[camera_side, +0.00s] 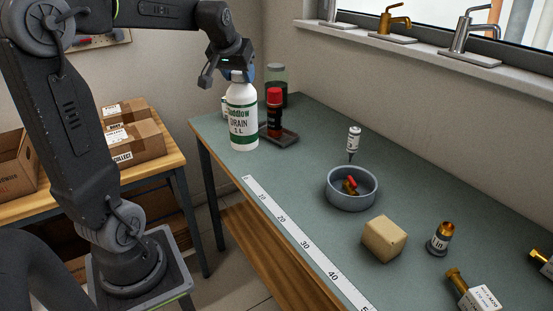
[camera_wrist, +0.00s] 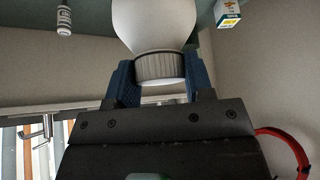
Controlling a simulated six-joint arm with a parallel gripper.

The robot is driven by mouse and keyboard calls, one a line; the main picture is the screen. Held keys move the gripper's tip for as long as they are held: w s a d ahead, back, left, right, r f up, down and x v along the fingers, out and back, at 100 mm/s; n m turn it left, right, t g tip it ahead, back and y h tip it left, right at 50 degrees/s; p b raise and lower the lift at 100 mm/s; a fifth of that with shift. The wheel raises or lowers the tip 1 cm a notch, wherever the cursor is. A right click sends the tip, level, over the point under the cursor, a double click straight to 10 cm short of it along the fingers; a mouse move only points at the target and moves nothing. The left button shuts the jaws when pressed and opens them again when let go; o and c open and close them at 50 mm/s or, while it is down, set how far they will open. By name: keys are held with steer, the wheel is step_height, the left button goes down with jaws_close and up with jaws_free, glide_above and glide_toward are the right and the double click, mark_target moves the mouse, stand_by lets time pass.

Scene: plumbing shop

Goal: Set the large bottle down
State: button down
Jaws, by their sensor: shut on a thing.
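The large bottle (camera_side: 242,119) is white with a green "DRAIN 2 L" label, upright at the far left end of the green bench. My gripper (camera_side: 239,73) is above it, shut on its neck and cap. The wrist view shows the ribbed white cap (camera_wrist: 160,68) between my two blue fingers, with the white bottle shoulder (camera_wrist: 155,22) beyond. The bottle's base is at or just over the bench top; I cannot tell whether it touches.
A measuring strip (camera_side: 290,229) runs along the front edge. A grey bowl (camera_side: 338,200), small bottle (camera_side: 354,140) and tan block (camera_side: 384,239) stand farther right.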

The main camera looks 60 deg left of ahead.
steer(key=w+d+f, duration=0.8)
steer(key=f, duration=0.2)
steer(key=shift+w+f, duration=0.25)
steer(key=shift+f, duration=0.3)
steer(key=c, duration=0.5)
jaws_free()
steer(key=shift+s+f, duration=0.1)
